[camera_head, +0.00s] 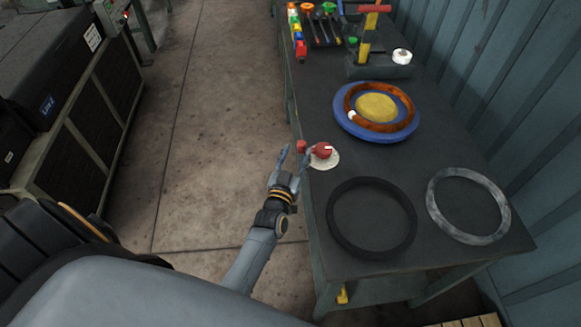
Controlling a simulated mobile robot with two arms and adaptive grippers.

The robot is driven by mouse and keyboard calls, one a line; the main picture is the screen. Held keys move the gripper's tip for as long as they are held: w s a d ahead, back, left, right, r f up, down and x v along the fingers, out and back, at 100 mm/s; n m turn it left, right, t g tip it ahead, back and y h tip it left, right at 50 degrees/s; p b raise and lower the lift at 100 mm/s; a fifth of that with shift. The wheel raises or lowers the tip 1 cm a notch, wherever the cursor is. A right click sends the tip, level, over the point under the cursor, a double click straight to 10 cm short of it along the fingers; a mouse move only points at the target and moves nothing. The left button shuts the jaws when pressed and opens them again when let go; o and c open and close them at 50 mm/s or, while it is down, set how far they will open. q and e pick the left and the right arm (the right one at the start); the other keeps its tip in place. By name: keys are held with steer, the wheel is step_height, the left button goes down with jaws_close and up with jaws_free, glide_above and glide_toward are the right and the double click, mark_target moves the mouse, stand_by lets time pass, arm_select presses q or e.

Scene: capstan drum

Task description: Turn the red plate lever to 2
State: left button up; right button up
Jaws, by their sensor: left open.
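The red plate lever (321,150) sits on a pale round plate (328,163) near the table's left edge. A small red piece (301,146) shows just left of it; I cannot tell whether it belongs to the lever. The markings on the plate are too small to read, so the lever's setting is unclear. My left gripper (294,154) is open and empty, its fingers pointing away from me. It is just left of the lever, by the table edge, with the right finger close to the plate. Contact cannot be told. My right gripper is not in view.
On the dark table (440,165), a black ring (337,232) and a grey ring (437,207) lie in front. A blue disc (343,118) with a brown ring is behind the lever. Tools and a white roll (402,56) are farther back. A corrugated wall stands right; floor is clear left.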

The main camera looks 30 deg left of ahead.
arm_select(q)
steer(key=s+d, duration=0.1)
steer(key=s, duration=0.5)
steer(key=shift+a, duration=0.1)
steer(key=c, duration=0.6)
steer(key=w+a+n+h+b, duration=0.1)
steer(key=h+b, duration=0.1)
steer(key=b, duration=0.1)
steer(key=w+a+n+t+h+b, duration=0.1)
steer(key=w+a+h+b, duration=0.1)
steer(key=b, duration=0.1)
steer(key=w+a+t+h+b, duration=0.1)
steer(key=w+a+h+b, duration=0.1)
steer(key=h+b, duration=0.1)
steer(key=shift+r+n, duration=0.3)
steer(key=shift+n, duration=0.1)
jaws_close()
steer(key=a+n+g+h+b, duration=0.4)
steer(key=a+n+h+b, duration=0.25)
steer(key=b, duration=0.35)
steer(key=w+d+p, duration=0.1)
steer(key=w+d, duration=0.4)
steer(key=d, duration=0.2)
steer(key=shift+w+f, duration=0.25)
steer(key=shift+f, duration=0.15)
